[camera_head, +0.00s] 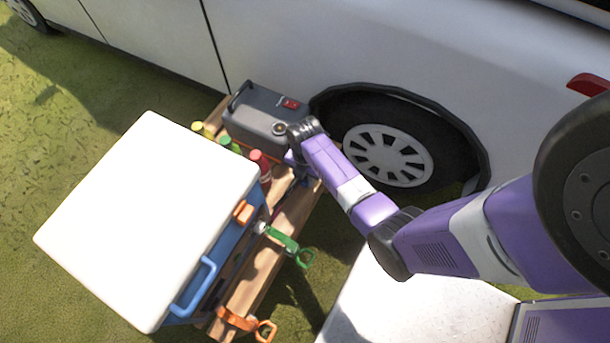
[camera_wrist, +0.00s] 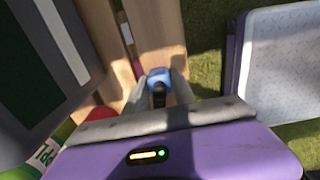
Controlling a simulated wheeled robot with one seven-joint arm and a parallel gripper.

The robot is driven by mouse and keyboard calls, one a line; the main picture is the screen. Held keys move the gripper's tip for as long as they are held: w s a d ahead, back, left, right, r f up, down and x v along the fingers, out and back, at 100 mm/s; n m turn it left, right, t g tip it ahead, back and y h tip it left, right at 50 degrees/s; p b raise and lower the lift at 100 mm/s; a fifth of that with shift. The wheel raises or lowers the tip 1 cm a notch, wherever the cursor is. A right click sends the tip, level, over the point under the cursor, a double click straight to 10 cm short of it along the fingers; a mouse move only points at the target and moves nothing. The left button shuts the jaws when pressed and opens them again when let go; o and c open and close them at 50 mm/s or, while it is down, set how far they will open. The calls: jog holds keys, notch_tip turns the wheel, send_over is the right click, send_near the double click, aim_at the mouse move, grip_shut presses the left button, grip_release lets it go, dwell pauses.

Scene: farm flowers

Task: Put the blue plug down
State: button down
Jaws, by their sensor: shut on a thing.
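The blue plug (camera_wrist: 158,77) is between the two grey fingers of my gripper (camera_wrist: 158,84) in the wrist view, with a black part below the blue end. My gripper is shut on it. Wooden planks (camera_wrist: 158,28) lie behind the plug in that view; I cannot tell whether it touches them. In the head view my gripper (camera_head: 296,168) is at the right side of the wooden bench (camera_head: 292,218), beside the grey box (camera_head: 262,116). The plug cannot be made out there.
A blue cooler (camera_head: 207,290) with a white lid (camera_head: 150,215) covers much of the bench. A red bottle (camera_head: 260,163), a green clamp (camera_head: 284,240) and an orange clamp (camera_head: 238,320) are close by. A white vehicle (camera_head: 290,45) stands behind.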

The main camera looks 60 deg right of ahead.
jog(key=c, duration=1.1)
grip_release()
jog(key=shift+o, duration=0.2)
notch_tip(320, 180, up, 13)
jog(key=p, duration=0.4)
jog(key=s+a+m+t+h, duration=0.1)
jog(key=s+a+m+t, duration=0.6)
jog(key=a, duration=0.6)
jog(key=s+a+r+m+t, duration=0.2)
jog(key=s+r+m, duration=0.1)
jog(key=r, duration=0.6)
jog(key=s+a+r+m+t, duration=0.2)
jog(key=s+r+m+t, duration=0.1)
jog(key=r, duration=0.6)
jog(key=s+a+r+m+t+y, duration=0.1)
jog(key=s+r+m+t, duration=0.2)
jog(key=r, duration=0.6)
jog(key=shift+s+a+m, duration=0.4)
jog(key=shift+s+m, duration=0.8)
jog(key=shift+s, duration=0.05)
